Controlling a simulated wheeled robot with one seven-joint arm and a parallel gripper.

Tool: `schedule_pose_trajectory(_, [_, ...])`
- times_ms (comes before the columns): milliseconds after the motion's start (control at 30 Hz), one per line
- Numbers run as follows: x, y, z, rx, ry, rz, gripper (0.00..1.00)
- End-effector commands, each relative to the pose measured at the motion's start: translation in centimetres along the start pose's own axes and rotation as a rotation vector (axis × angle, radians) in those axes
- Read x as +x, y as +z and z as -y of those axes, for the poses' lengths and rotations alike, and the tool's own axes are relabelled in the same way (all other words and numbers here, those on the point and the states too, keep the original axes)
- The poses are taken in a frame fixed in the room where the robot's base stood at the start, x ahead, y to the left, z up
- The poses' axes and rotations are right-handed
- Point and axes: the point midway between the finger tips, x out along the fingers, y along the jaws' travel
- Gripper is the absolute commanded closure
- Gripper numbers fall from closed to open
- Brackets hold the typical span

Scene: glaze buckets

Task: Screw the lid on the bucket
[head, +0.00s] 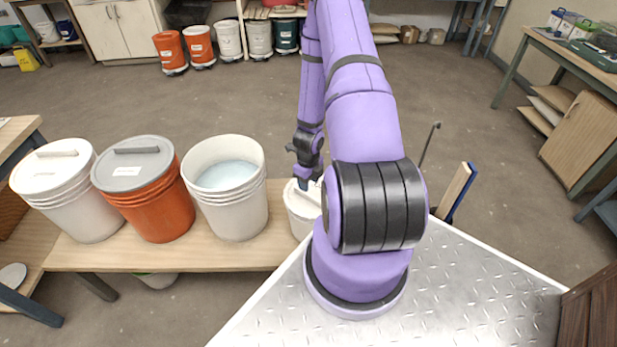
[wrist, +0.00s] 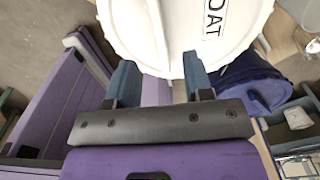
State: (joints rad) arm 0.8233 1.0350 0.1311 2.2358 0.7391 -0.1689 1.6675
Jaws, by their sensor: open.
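A white bucket (head: 302,216) with a pale top stands at the right of the bench, partly hidden behind my arm. In the wrist view, a round white lid (wrist: 200,30) with the dark letters "OAT" fills the top; its left and right rims show. I cannot tell whether it is seated on the bucket. My gripper (head: 306,184) points down at the bucket's top. In the wrist view, its two blue-grey fingers (wrist: 160,75) are apart at the lid's near edge, with nothing clearly gripped. Contact with the lid is unclear.
On the wooden bench (head: 180,258), left to right, stand a lidded white bucket (head: 85,210), an orange bucket (head: 158,212) with a grey lid, and an open white bucket (head: 235,212) holding pale glaze. The open bucket stands left of my gripper. Several more buckets stand along the back.

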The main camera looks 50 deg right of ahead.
Motion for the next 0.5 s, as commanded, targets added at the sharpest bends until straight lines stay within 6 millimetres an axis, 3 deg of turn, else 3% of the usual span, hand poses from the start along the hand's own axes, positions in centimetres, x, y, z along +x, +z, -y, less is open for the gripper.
schedule_pose_trajectory(500, [3.6, 0.0, -0.1, -0.001, 0.002, 0.0, 0.53])
